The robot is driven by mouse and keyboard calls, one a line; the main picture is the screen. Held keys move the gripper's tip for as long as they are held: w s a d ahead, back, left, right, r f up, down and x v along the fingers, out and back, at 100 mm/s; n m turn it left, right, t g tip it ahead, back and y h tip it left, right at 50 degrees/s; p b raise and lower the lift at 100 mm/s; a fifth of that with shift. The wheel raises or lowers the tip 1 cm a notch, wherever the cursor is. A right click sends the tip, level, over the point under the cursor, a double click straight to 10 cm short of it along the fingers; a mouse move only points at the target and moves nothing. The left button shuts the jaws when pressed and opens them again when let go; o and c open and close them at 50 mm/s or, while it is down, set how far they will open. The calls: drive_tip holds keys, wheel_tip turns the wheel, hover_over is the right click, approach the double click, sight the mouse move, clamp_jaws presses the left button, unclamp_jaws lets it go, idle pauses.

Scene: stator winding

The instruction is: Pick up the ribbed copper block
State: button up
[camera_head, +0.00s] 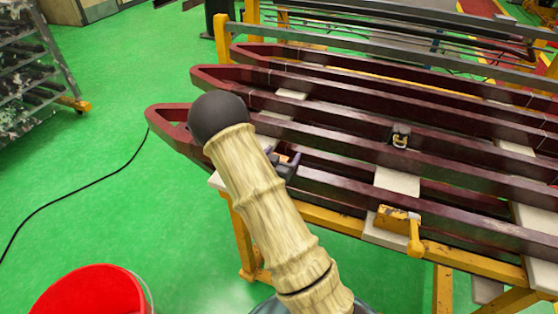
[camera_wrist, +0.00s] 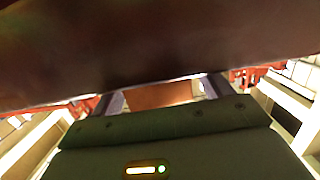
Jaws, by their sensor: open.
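My gripper (camera_head: 284,163) shows partly from behind my arm in the head view, low beside the near dark-red bars. Its jaws are open. A small orange-brown piece (camera_head: 283,158) shows between the fingers; it may be the ribbed copper block, but no ribs can be made out. In the wrist view, my gripper's two fingers (camera_wrist: 162,95) stand apart with an orange-brown surface (camera_wrist: 160,96) between them. I cannot tell whether the fingers touch it. A large dark-red bar (camera_wrist: 150,45) fills the top of that view and hides what lies beyond.
Several long dark-red bars (camera_head: 330,130) lie on a yellow frame (camera_head: 245,240) with pale pads (camera_head: 397,181). A yellow clamp (camera_head: 398,218) and a small metal fitting (camera_head: 401,136) sit among them. A red bucket (camera_head: 92,292) stands at lower left. Green floor on the left is mostly free; a black cable (camera_head: 75,190) crosses it.

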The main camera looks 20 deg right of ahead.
drive_tip(key=c, duration=1.3)
drive_tip(key=shift+r, duration=0.1)
wheel_tip(320, 180, up, 10)
drive_tip(key=b, duration=0.1)
